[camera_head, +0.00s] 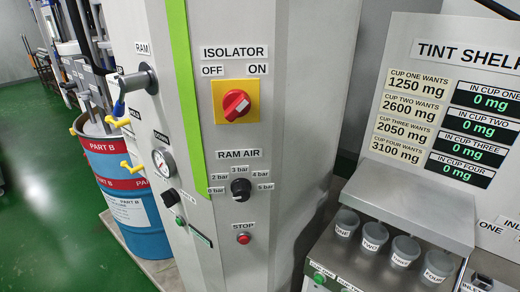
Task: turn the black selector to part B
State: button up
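A black selector (171,198) sits low on the left face of the grey cabinet, below a round gauge (163,163). Small labels near it are too small to read surely, so I cannot tell which way it points. A second black knob (240,188) sits on the front face under the RAM AIR label, ringed by bar markings from 0 to 5. A blue drum (142,210) with red bands reading PART B stands at the left, partly hidden by the cabinet. My gripper is not in view.
The front face also carries a red isolator switch (236,104) on a yellow plate and a red stop button (243,238). A RAM lever (137,80) and yellow handles (118,122) jut out at left. Grey cups (374,236) stand on a shelf at right. Green floor is open at left.

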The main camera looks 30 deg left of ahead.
aim_at(170, 197)
jog(key=u, duration=1.45)
jog(key=i+j, duration=0.15)
jog(key=j, duration=0.2)
jog(key=i+j+u, duration=0.1)
jog(key=j, duration=0.2)
jog(key=i+j, duration=0.2)
jog(key=j, duration=0.15)
